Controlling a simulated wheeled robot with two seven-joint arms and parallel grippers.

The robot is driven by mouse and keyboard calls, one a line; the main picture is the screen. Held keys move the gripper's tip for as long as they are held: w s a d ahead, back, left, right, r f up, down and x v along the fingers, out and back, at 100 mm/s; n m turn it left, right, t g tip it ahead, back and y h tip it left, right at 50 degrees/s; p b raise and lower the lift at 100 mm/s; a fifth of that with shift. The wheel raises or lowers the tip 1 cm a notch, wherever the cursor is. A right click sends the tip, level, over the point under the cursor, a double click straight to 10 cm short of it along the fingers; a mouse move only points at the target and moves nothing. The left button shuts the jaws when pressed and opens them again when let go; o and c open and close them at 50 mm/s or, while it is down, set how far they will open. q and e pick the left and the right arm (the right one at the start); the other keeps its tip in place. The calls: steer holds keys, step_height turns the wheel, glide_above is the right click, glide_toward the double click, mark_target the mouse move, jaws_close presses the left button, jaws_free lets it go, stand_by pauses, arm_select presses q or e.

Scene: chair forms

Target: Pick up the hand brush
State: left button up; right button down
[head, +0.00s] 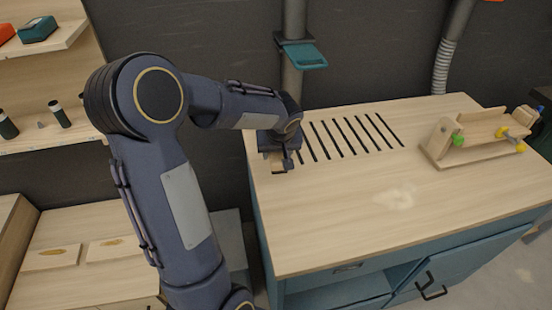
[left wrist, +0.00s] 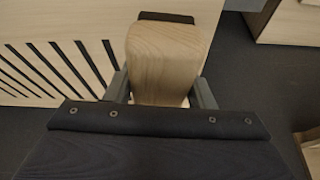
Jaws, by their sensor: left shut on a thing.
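The hand brush (left wrist: 166,55) shows in the left wrist view as a pale wooden body with a dark strip at its far end. It sits between the two grey fingers of my left gripper (left wrist: 162,90), which is shut on it. In the head view my left gripper (head: 279,163) is at the left edge of the workbench top, and a small pale part of the brush shows under it. The gripper hides most of the brush there. I cannot tell whether the brush touches the bench. My right gripper is not in view.
The workbench top (head: 330,220) is mostly bare, with dark slots (head: 353,134) near its back left. A wooden rack with green and yellow parts (head: 480,135) stands at the right. Wooden shelves (head: 40,140) stand at the left. A grey pipe (head: 292,80) rises behind the bench.

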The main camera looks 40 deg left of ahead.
mark_target(280, 155)
arm_select(q)
steer(key=d+r, duration=0.1)
steer(key=s+r, duration=0.1)
steer(key=s+d+r, duration=0.1)
steer(key=shift+s+d+r+b, duration=0.15)
steer(key=shift+d+r+b, duration=0.15)
steer(key=shift+b, duration=0.05)
steer(key=s+d+r+b, duration=0.1)
steer(key=s+d+r, duration=0.2)
steer(key=s+d, duration=0.2)
steer(key=shift+s+d+r+b, duration=0.3)
steer(key=shift+d, duration=0.2)
